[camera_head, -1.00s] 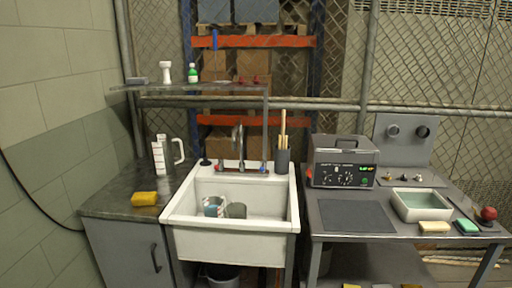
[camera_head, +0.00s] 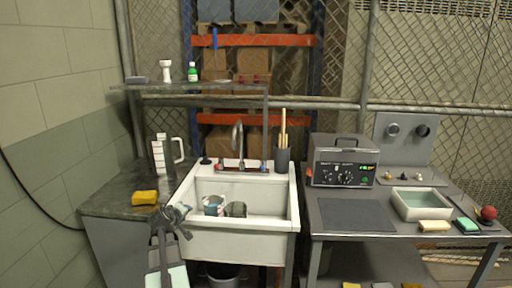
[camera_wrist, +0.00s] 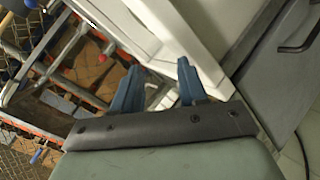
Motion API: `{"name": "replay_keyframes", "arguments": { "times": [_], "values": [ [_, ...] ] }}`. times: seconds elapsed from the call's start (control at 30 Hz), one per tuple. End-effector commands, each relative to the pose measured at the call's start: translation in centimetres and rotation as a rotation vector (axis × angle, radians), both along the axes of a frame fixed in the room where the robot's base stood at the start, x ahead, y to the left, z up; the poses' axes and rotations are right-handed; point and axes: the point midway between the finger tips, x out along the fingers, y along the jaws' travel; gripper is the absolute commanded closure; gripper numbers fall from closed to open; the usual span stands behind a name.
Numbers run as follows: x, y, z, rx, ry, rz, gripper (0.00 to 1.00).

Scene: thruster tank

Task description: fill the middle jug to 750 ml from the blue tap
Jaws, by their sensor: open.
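A white jug with dark markings and a handle (camera_head: 158,158) stands upright on the left counter; whether other jugs stand behind it I cannot tell. The sink's faucet (camera_head: 238,143) rises at the back, with a red knob (camera_head: 219,167) on its left and a small blue knob (camera_head: 263,168) on its right. My gripper (camera_head: 178,214) is open and empty in front of the sink's left front corner, apart from the jug and taps. Its two blue-grey fingers (camera_wrist: 158,82) are spread in the wrist view.
The white sink (camera_head: 230,245) holds a patterned cup (camera_head: 213,205) and a dark cup (camera_head: 236,209). A yellow sponge (camera_head: 145,198) lies on the counter (camera_head: 108,207). A shelf (camera_head: 200,87) hangs above. A utensil holder (camera_head: 282,160) stands by the sink's back right.

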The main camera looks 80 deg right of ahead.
Motion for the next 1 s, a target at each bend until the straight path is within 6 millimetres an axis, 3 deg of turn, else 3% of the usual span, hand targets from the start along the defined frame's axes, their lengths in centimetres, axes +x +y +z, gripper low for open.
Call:
{"name": "replay_keyframes", "arguments": {
  "times": [0.1, 0.3, 0.47, 0.6, 0.73, 1.0],
  "values": [
    [-4.3, -3.2, 4.6, -0.079, 0.002, -0.049, 0.58],
    [-11.4, -6.8, 11.6, -0.199, 0.019, -0.124, 0.58],
    [-16.1, -8.8, 16.0, -0.265, 0.029, -0.177, 0.58],
    [-20.0, -12.1, 18.8, -0.271, 0.005, -0.253, 0.58],
    [-22.4, -16.1, 19.3, -0.209, -0.065, -0.337, 0.58],
    [-25.6, -24.9, 18.1, 0.002, -0.258, -0.521, 0.58]
  ]
}}
